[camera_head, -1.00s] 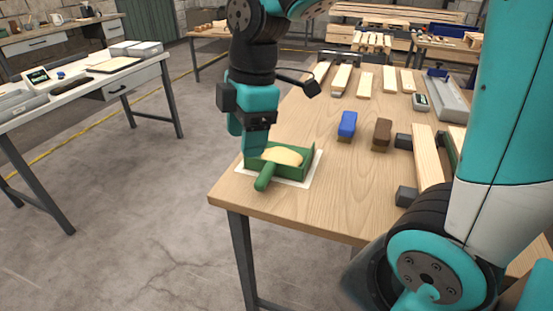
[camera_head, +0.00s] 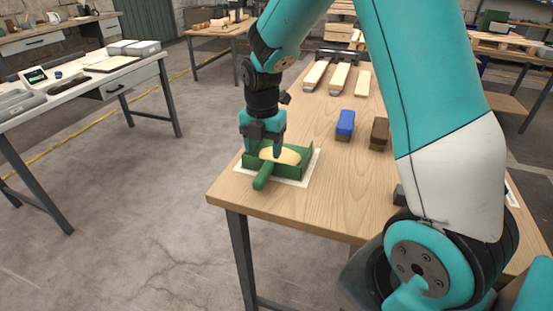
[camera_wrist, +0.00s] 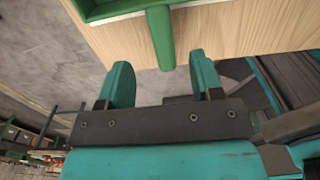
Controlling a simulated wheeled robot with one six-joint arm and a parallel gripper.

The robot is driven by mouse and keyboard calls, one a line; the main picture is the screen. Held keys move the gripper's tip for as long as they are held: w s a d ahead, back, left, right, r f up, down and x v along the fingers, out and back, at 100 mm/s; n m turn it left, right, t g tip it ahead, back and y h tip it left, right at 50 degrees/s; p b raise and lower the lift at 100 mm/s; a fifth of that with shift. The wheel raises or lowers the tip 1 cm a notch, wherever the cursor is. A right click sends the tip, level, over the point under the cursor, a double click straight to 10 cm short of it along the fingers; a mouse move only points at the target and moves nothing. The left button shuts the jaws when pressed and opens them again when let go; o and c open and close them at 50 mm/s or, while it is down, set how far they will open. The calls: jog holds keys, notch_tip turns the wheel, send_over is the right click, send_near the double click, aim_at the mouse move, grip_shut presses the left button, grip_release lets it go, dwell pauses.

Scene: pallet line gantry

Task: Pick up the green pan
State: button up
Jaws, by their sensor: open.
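The green pan (camera_head: 294,170) sits on a white sheet (camera_head: 309,170) at the near left corner of the wooden table. It holds a tan heap (camera_head: 287,156), and its green handle (camera_head: 262,176) points toward the front edge. My gripper (camera_head: 264,150) is open and points down over the pan, hiding part of it. In the wrist view, the end of the green handle (camera_wrist: 162,40) shows between the tips of my open gripper (camera_wrist: 160,62), and nothing is clamped. I cannot tell the height gap between fingers and handle.
A blue-topped brush (camera_head: 345,123) and a brown brush (camera_head: 379,131) stand to the right of the pan on the table (camera_head: 330,195). Light boards (camera_head: 339,78) lie at the back. My arm hides the table's right side. Another white table (camera_head: 95,82) stands at the left.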

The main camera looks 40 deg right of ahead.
aim_at(266, 167)
notch_tip(266, 167, down, 8)
jog(key=shift+d+r+p, duration=0.15)
jog(key=shift+r+p, duration=0.05)
jog(key=shift+p, duration=0.2)
grip_shut()
